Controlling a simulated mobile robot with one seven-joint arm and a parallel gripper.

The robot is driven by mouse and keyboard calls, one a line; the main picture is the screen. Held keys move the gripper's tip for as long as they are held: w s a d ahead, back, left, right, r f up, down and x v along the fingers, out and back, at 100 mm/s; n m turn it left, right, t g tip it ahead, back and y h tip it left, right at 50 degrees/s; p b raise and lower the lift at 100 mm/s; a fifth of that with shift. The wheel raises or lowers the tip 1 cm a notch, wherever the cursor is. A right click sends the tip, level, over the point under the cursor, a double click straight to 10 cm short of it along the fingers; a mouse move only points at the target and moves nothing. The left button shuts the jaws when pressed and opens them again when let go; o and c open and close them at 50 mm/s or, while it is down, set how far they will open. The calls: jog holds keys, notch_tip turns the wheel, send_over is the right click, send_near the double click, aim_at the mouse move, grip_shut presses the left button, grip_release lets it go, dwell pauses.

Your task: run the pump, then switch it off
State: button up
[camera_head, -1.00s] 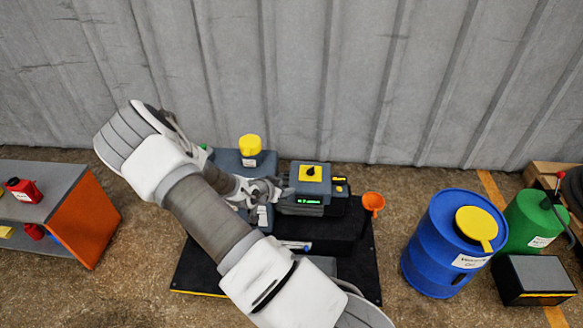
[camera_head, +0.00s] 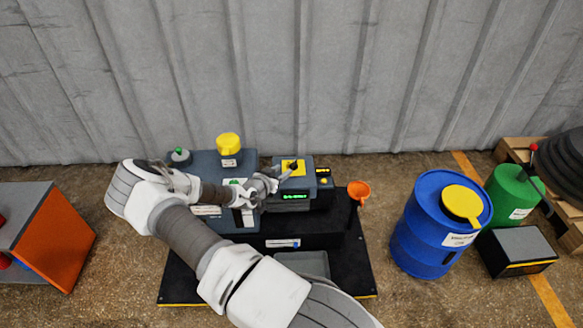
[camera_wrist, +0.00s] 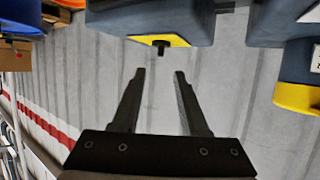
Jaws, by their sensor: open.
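The pump is a dark grey-blue unit (camera_head: 210,165) on a black base. Its control box (camera_head: 311,182) has a yellow plate (camera_head: 287,171) with a black rotary switch (camera_head: 293,165) and a lit green display (camera_head: 295,196). My gripper (camera_head: 275,176) is open and empty, just left of the switch in the head view. In the wrist view, the open fingers (camera_wrist: 158,75) point toward the yellow plate (camera_wrist: 170,40) and the black switch (camera_wrist: 160,46), with a gap between. The switch's exact position cannot be told.
A yellow cap (camera_head: 228,143) and a green-topped fitting (camera_head: 179,155) stand on the pump. An orange funnel (camera_head: 358,191) is right of it. A blue drum (camera_head: 425,235) and green drum (camera_head: 508,190) stand farther right. An orange-sided bench (camera_head: 55,240) is at left.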

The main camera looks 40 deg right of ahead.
aim_at(293, 163)
jog(key=b+x, duration=0.2)
jog(key=x, duration=0.6)
jog(key=shift+w+d+f, duration=0.1)
jog(key=shift+d, duration=0.2)
grip_shut()
